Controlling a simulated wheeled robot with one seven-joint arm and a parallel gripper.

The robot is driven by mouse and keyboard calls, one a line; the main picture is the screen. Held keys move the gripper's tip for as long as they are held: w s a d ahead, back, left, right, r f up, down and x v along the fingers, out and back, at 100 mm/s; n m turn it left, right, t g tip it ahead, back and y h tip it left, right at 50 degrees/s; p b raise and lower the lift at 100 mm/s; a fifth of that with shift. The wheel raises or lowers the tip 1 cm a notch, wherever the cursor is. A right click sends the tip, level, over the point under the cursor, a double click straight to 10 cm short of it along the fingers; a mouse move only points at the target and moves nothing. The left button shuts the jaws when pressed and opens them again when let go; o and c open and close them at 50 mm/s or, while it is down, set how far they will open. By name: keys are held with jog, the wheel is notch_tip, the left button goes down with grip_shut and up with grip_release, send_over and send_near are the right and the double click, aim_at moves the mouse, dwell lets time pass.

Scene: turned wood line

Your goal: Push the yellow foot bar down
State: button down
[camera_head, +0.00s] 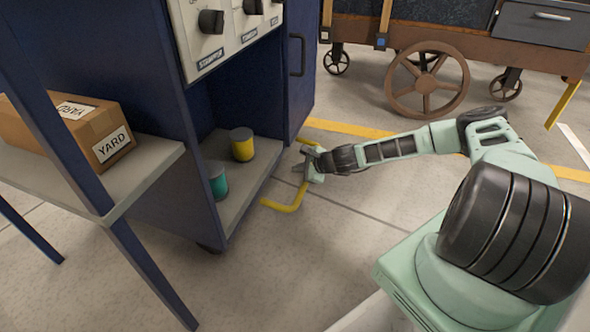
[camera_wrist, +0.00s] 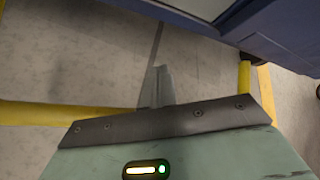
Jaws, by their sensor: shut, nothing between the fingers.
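The yellow foot bar (camera_head: 288,207) is a bent bar low in front of the dark blue cabinet, just above the floor. Its middle is partly hidden by my gripper (camera_head: 300,167). In the wrist view, a length of the bar (camera_wrist: 55,114) runs in from the left edge and passes out of sight at my gripper (camera_wrist: 157,88); a yellow arm of it (camera_wrist: 243,82) shows at the right. My gripper is shut and empty, with its fingers pointing toward the cabinet, at or just over the bar. I cannot tell whether they touch.
The cabinet (camera_head: 299,70) has a lower shelf with a yellow can (camera_head: 242,148) and a teal can (camera_head: 217,184). A side shelf (camera_head: 150,170) holds a cardboard box (camera_head: 100,135). A wheeled cart (camera_head: 430,40) stands behind. The floor in front of the cabinet is free.

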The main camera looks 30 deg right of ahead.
jog(key=shift+f, duration=0.45)
dwell(0.4)
jog(key=shift+r, duration=0.1)
dwell(0.4)
jog(key=shift+s+d+r+p, duration=0.15)
jog(key=shift+r+p, duration=1.85)
jog(key=shift+r, duration=0.05)
jog(key=r+p, duration=0.4)
jog(key=r, duration=0.1)
jog(key=shift+s+d+p, duration=0.2)
jog(key=shift+s+p, duration=0.1)
jog(key=shift+p, duration=0.05)
